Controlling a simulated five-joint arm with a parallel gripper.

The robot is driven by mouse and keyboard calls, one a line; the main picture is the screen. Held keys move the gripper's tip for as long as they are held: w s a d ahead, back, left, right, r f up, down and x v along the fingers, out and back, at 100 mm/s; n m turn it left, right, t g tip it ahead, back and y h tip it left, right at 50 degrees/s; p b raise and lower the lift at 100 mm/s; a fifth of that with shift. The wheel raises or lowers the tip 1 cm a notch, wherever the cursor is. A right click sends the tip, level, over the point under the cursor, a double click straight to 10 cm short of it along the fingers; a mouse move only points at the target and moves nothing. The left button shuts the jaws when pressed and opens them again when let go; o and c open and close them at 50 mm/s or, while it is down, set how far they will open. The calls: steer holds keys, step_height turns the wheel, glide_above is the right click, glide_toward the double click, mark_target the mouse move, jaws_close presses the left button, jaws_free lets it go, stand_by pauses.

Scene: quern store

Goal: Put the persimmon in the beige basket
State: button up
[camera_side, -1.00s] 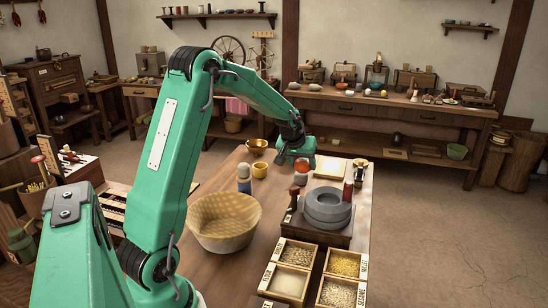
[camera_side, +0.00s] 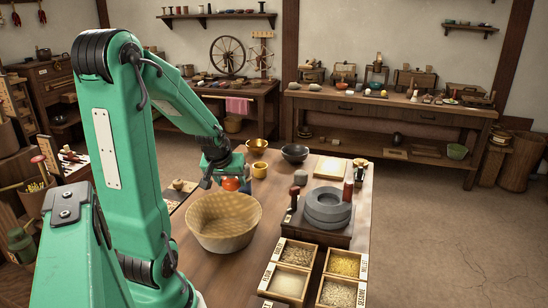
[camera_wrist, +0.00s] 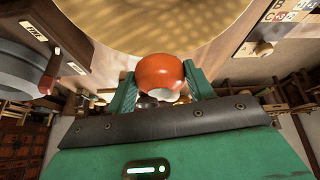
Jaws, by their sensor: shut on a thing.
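My gripper (camera_side: 229,178) is shut on the orange-red persimmon (camera_side: 231,184) and holds it up beside the far rim of the basket in the side view. In the wrist view the persimmon (camera_wrist: 160,72) sits between the two green fingers of my gripper (camera_wrist: 160,85), with a pale patch on its lower side. The beige basket (camera_side: 224,230) stands on the table, wide and round. Its pale inside (camera_wrist: 150,25) fills the top of the wrist view, just beyond the persimmon. The exact height of the persimmon over the rim is hard to tell.
A yellow cup (camera_side: 260,170), a brass bowl (camera_side: 256,147) and a dark bowl (camera_side: 295,153) stand behind the basket. A grey quern (camera_side: 328,206) stands to the right, with grain boxes (camera_side: 290,283) in front. Bare table (camera_side: 230,270) lies before the basket.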

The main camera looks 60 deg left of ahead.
glide_toward(236, 213)
steer(key=shift+w+a+r, duration=0.25)
steer(key=shift+w+a, duration=0.45)
steer(key=shift+f, duration=0.1)
steer(key=shift+f, duration=1.65)
steer(key=shift+f, duration=0.35)
steer(key=o, duration=0.7)
steer(key=shift+o, duration=0.2)
steer(key=shift+r, duration=0.1)
steer(key=shift+r, duration=0.35)
steer(key=v, duration=1.2)
